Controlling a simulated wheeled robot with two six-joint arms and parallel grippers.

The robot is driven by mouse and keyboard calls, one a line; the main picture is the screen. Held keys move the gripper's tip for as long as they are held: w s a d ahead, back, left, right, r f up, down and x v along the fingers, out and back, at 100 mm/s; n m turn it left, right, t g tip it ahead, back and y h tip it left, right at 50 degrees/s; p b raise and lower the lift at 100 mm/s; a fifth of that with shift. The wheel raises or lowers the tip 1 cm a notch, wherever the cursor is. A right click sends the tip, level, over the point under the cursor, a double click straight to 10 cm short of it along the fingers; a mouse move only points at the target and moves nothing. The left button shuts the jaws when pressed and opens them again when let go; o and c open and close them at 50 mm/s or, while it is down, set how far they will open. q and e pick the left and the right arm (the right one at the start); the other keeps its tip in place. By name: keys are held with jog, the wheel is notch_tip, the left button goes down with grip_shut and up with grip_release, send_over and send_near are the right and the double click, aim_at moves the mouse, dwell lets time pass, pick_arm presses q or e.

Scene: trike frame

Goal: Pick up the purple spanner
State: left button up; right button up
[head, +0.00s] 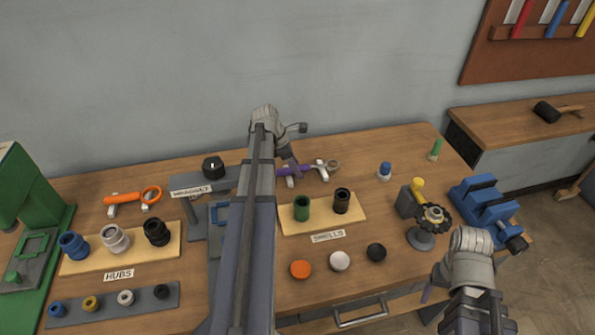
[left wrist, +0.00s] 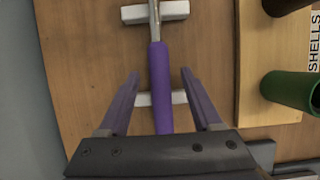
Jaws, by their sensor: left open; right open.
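The purple spanner (head: 306,170) lies across white rests near the back of the wooden bench, its metal head to the right. In the left wrist view, its purple handle (left wrist: 160,82) runs lengthwise between the two fingers of my left gripper (left wrist: 160,76). The left gripper is open, with a gap visible on each side of the handle. In the head view, my left gripper (head: 291,163) comes down over the handle and hides part of it. My right gripper (head: 428,293) is open at the front right, away from the spanner, and mostly hidden by its own wrist.
The shells board (head: 357,212), with green and black shells, is just in front of the spanner. An orange-handled tool (head: 122,198) lies at the left on similar rests. A black-knobbed device (head: 213,167) stands left of my left arm. A blue vise (head: 484,203) is at the right.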

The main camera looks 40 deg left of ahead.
pick_arm(q)
jog(key=shift+f, duration=0.3)
dwell(0.4)
grip_shut()
dwell(0.3)
dwell(0.9)
